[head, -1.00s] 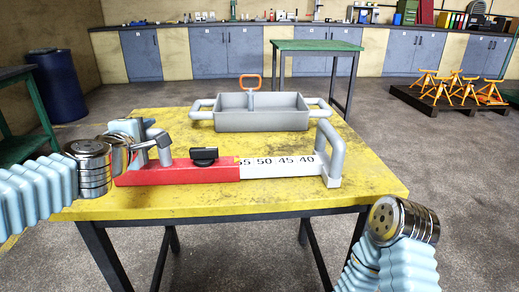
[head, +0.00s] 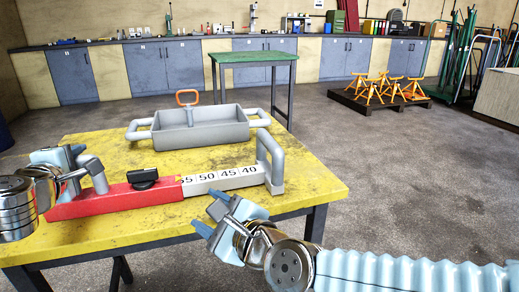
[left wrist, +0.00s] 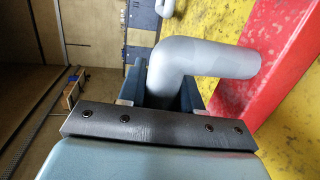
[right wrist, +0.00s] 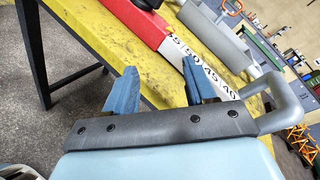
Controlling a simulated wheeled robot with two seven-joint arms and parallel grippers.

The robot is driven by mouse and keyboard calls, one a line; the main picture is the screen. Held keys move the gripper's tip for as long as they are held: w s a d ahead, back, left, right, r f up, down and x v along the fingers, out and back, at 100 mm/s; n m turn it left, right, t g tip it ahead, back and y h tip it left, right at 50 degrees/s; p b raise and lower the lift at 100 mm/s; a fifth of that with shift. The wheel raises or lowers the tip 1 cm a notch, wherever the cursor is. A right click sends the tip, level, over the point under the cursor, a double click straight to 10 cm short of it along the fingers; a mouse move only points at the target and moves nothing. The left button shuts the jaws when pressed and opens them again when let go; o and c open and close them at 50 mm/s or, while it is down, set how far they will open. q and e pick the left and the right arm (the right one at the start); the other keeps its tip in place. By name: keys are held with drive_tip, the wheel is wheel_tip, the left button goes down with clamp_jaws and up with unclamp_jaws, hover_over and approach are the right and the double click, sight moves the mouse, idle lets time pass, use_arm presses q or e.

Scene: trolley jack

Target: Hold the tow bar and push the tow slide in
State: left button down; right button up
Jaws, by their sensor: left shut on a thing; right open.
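The red tow bar (head: 112,200) lies on the yellow table with a black knob (head: 142,179) on top. The pale tow slide (head: 213,181), marked 55 to 40, sticks out of its right end and carries a grey loop handle (head: 276,162). My left gripper (head: 70,167) is shut on the bent grey handle at the bar's left end; this handle (left wrist: 208,58) also shows in the left wrist view. My right gripper (head: 209,217) is open and empty at the table's front edge, in front of the slide and apart from it. Its blue fingers (right wrist: 158,80) are spread.
A grey tray (head: 203,135) with side handles and an orange-topped loop (head: 188,98) stands behind the bar. The yellow table (head: 310,185) is bare right of the slide handle. A green table (head: 252,58) and orange stands (head: 385,87) are farther back.

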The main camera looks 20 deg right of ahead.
sight(279, 155)
drive_tip(key=s+d+r+m+t+h, duration=0.1)
drive_tip(key=d+r+m+t+h, duration=0.15)
drive_tip(key=d+m, duration=0.45)
drive_tip(key=d+r+m+t+h, duration=0.15)
drive_tip(key=d+m+h, duration=0.25)
drive_tip(key=d, duration=0.4)
drive_tip(key=shift+h, duration=0.25)
drive_tip(key=w, duration=0.7)
drive_tip(key=w+d, duration=0.1)
drive_tip(key=w, duration=0.3)
drive_tip(key=shift+w+r, duration=0.35)
drive_tip(key=shift+r, duration=0.05)
drive_tip(key=shift+c, duration=0.5)
clamp_jaws()
